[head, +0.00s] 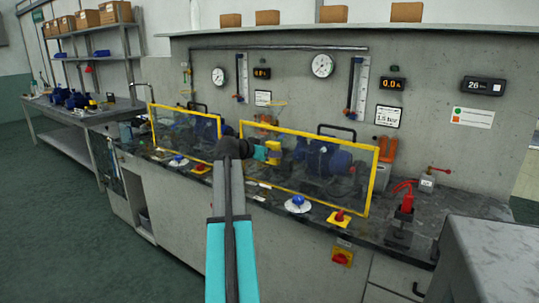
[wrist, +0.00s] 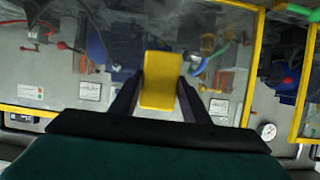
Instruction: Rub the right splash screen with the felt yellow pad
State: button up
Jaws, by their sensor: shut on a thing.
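My gripper (head: 267,152) is shut on the yellow pad (head: 274,153), in front of the left part of the right splash screen (head: 376,176). This screen is a clear pane in a yellow frame. In the wrist view the pad (wrist: 160,80) sits between the two dark fingers (wrist: 160,92), with the pane (wrist: 100,65) of the right screen behind it and its frame edge (wrist: 251,70) to the right. Whether the pad touches the pane I cannot tell.
The left splash screen (head: 153,128) stands to the left. Blue pumps (head: 322,157) are behind the panes. A blue knob (head: 298,201), a red-and-yellow knob (head: 339,216) and a red-handled device (head: 404,203) stand along the bench's front. A grey block (head: 490,250) fills the right foreground.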

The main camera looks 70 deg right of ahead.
jog(key=shift+w+a+b, duration=0.1)
jog(key=shift+w+a, duration=0.1)
jog(key=shift+a, duration=0.7)
jog(key=shift+w+a+b, duration=0.15)
jog(key=shift+w+a, duration=0.1)
jog(key=shift+a, duration=0.6)
jog(key=shift+w+a+b, duration=0.1)
jog(key=shift+w+a, duration=0.1)
jog(key=shift+a, duration=0.7)
jog(key=a, duration=0.3)
jog(key=shift+w, duration=0.4)
jog(key=shift+d, duration=0.1)
